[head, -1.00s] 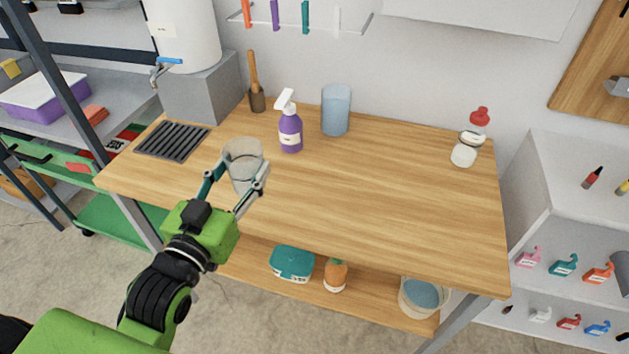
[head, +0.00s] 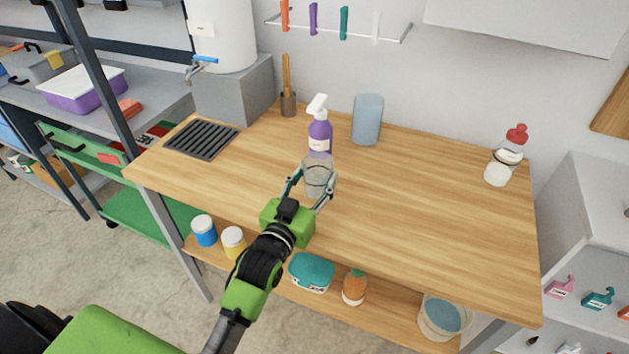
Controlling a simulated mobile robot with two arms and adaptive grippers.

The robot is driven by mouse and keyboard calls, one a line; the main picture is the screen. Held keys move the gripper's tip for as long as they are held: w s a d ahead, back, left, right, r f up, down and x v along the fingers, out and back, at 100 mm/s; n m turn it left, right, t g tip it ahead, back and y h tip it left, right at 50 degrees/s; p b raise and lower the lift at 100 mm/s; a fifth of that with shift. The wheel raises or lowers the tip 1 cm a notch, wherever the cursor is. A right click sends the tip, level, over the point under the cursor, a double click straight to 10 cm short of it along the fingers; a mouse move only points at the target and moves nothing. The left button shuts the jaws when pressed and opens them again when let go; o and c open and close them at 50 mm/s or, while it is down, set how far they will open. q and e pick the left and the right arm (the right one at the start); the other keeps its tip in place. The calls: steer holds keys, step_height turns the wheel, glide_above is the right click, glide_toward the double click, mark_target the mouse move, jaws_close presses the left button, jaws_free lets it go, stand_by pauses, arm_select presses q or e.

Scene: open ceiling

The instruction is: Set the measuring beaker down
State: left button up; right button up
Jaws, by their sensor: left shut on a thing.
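The measuring beaker (head: 318,175) is clear and stands upright in front of the purple spray bottle, over the wooden table (head: 420,220). My left gripper (head: 311,188) is shut around the beaker, one finger on each side. I cannot tell whether the beaker's base touches the table top or hangs just above it. My right gripper is not in view.
The purple spray bottle (head: 320,132) stands close behind the beaker. A blue cylinder (head: 367,119), a brush in a holder (head: 288,100) and a red-capped bottle (head: 505,160) stand farther back. A dark grate (head: 202,139) lies at left. The table's middle and right are clear.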

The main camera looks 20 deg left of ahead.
arm_select(q)
steer(key=shift+f, duration=0.5)
steer(key=shift+f, duration=0.1)
steer(key=o, duration=0.6)
steer(key=shift+f, duration=0.1)
steer(key=o, duration=0.3)
